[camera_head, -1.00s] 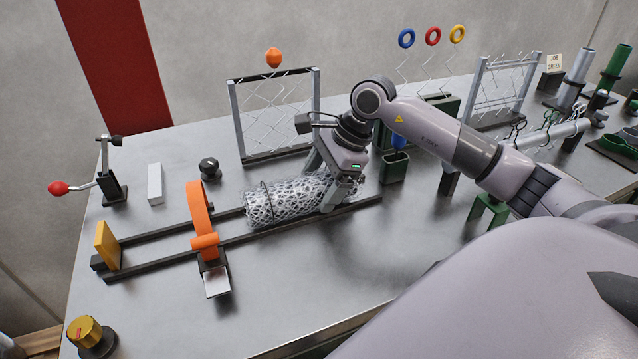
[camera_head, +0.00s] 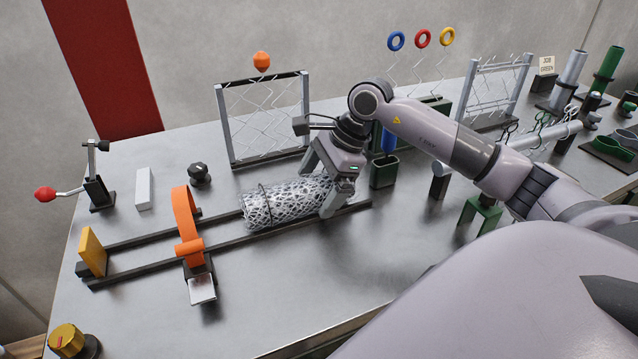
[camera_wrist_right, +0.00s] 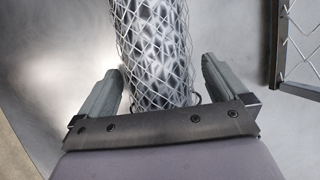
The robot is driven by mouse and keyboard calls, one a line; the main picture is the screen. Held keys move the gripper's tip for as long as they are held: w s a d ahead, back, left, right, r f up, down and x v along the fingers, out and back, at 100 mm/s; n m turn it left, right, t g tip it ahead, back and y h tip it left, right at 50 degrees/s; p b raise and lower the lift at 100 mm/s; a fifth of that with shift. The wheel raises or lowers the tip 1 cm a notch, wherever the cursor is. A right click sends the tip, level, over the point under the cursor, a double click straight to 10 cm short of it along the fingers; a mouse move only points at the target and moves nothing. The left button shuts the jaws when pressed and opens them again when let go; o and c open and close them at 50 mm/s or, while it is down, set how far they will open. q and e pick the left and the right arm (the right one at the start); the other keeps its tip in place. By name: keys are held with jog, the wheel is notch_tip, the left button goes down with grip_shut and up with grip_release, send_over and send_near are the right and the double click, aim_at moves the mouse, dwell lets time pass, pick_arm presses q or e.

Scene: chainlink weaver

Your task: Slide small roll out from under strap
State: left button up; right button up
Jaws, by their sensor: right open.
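The small roll (camera_head: 283,203), a cylinder of silvery chain-link mesh, lies along two dark rails to the right of the strap. The orange strap (camera_head: 184,217) arches over the rails, and the roll's left end is clear of it. My right gripper (camera_head: 333,196) is at the roll's right end, with open fingers on either side of it. In the right wrist view the roll (camera_wrist_right: 152,50) runs between the two fingers (camera_wrist_right: 160,88), with gaps visible at both sides. My left gripper is not in view.
A yellow end block (camera_head: 92,252) closes the rails' left end. A red-knobbed crank (camera_head: 46,194) and a white block (camera_head: 144,188) stand at left.

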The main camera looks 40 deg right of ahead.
jog(key=shift+v, duration=3.6)
jog(key=shift+f, duration=0.1)
